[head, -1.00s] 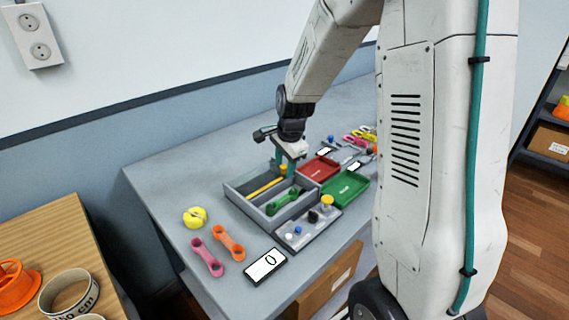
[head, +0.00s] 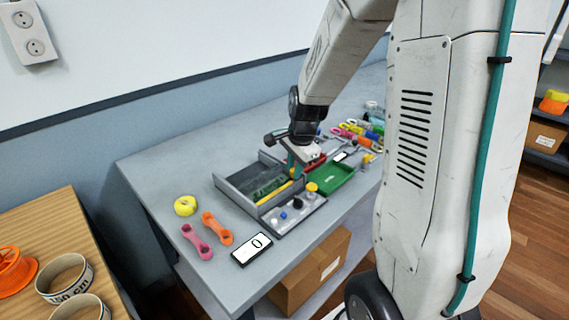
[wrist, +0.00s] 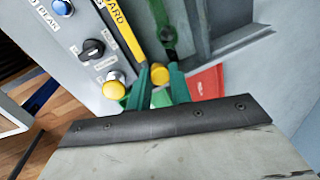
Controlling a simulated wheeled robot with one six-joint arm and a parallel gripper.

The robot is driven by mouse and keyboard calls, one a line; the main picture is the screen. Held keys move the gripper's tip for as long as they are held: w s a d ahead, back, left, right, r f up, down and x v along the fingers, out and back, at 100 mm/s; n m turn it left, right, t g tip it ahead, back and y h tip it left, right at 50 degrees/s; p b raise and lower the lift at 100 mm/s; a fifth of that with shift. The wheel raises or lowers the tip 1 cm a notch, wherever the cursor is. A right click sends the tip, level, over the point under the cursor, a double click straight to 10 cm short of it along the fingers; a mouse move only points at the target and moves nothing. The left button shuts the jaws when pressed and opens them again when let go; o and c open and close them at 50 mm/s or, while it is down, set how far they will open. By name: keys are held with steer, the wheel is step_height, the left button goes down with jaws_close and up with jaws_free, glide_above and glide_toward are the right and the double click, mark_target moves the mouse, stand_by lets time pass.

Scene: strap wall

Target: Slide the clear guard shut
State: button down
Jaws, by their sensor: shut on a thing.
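The clear guard shows by its yellow edge bar (head: 274,193), which lies along the front side of the grey fixture box (head: 232,196), near the button panel. A green strap (head: 262,187) lies in the box behind the bar, seemingly under the clear sheet. In the wrist view the bar (wrist: 122,32) carries dark lettering ending in "UARD". My gripper (head: 294,170) is at the bar's far end. In the wrist view its green fingers (wrist: 159,82) are shut on the guard's round yellow knob (wrist: 160,74). The clear sheet itself is hard to make out.
The button panel (head: 290,220) with a black selector (head: 297,204) and yellow button (head: 311,187) stands in front of the box. A green tray (head: 335,178) is to the right. Pink (head: 197,242) and orange (head: 218,229) straps and a display (head: 252,249) lie left.

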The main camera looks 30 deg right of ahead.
steer(key=shift+s+d, duration=0.15)
steer(key=shift+s, duration=0.05)
steer(key=c, duration=1.3)
jaws_free()
steer(key=shift+s, duration=0.15)
steer(key=shift+o, duration=0.2)
steer(key=shift+r, duration=0.1)
steer(key=shift+r, duration=0.35)
steer(key=v, duration=0.7)
